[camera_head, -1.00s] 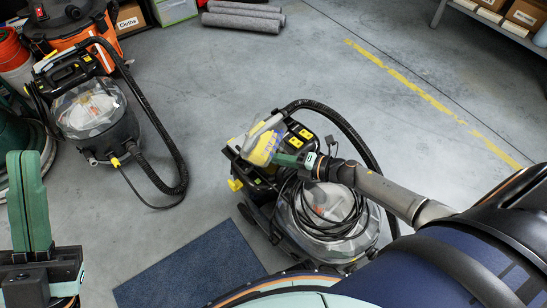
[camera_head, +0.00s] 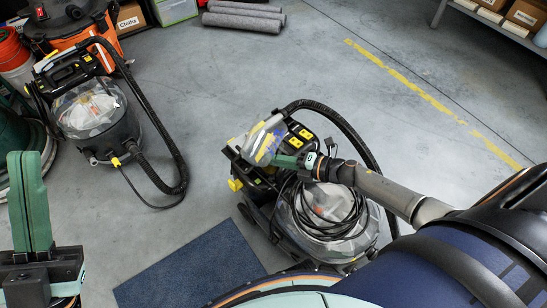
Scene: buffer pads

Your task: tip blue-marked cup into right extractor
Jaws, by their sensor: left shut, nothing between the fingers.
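The right extractor (camera_head: 345,236) stands in the middle of the floor, black with a clear dome and a coiled black cord. My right gripper (camera_head: 288,160) reaches in from the right above it. Its green fingers are shut on a see-through cup (camera_head: 262,141) with blue and yellow on it. The cup is tilted over the extractor's black top with yellow parts. Its mouth and contents cannot be made out clearly. My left gripper (camera_head: 28,202) is at the lower left, its green fingers together and empty, far from the cup.
A second extractor (camera_head: 100,118) with a black hose stands at the left. A blue mat (camera_head: 190,266) lies on the floor in front. Grey rolls (camera_head: 243,17) and boxes are at the back, a shelf (camera_head: 505,25) at the upper right. The grey floor between is clear.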

